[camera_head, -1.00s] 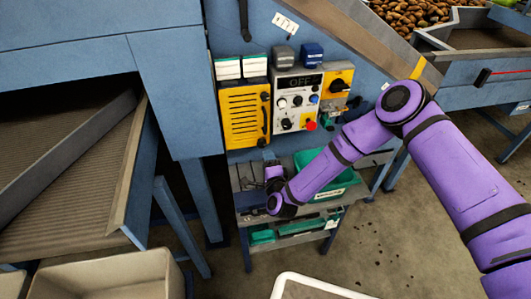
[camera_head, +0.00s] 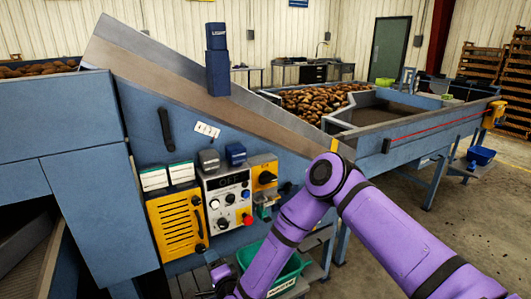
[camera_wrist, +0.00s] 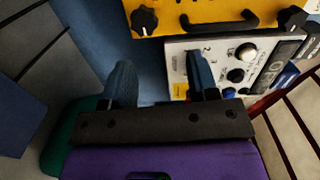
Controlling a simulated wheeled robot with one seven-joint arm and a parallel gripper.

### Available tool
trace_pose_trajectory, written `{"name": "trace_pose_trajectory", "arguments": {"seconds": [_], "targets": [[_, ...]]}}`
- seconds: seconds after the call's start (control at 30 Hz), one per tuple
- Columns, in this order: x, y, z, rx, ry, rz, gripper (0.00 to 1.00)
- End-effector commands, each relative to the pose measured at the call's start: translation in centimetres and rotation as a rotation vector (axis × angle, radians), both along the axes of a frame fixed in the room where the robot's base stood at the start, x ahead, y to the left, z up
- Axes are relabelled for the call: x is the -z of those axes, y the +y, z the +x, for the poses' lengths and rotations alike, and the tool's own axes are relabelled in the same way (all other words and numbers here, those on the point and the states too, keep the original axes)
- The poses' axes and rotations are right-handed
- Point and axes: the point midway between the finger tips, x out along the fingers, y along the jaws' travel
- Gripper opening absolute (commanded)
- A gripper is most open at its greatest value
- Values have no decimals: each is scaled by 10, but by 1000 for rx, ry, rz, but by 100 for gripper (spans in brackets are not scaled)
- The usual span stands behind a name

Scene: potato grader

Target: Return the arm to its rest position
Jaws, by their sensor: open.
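My purple arm reaches from the lower right of the head view down to the front of the grader's control panel. My gripper (camera_wrist: 160,88) shows in the wrist view with its two dark blue fingers apart and nothing between them. In the head view the gripper is mostly cut off by the bottom edge. The fingers point toward the blue panel face, near the grey control box (camera_wrist: 232,65) and the yellow box (camera_wrist: 205,18). I cannot tell whether the fingers touch anything.
The grey control box (camera_head: 228,199) and yellow vented box (camera_head: 176,224) are on the blue grader. A green bin (camera_head: 278,270) stands beneath my forearm. A conveyor with potatoes (camera_head: 318,101) lies behind. Floor at the right (camera_head: 470,222) is clear.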

Motion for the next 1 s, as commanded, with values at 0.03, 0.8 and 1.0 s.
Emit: {"name": "trace_pose_trajectory", "arguments": {"seconds": [0.03, 0.8, 1.0], "targets": [[-17, -2, 10, -21, -18, -33, 54], [-221, -111, 80, -251, -131, -737, 54], [-271, -161, 76, -265, -119, -915, 54]]}}
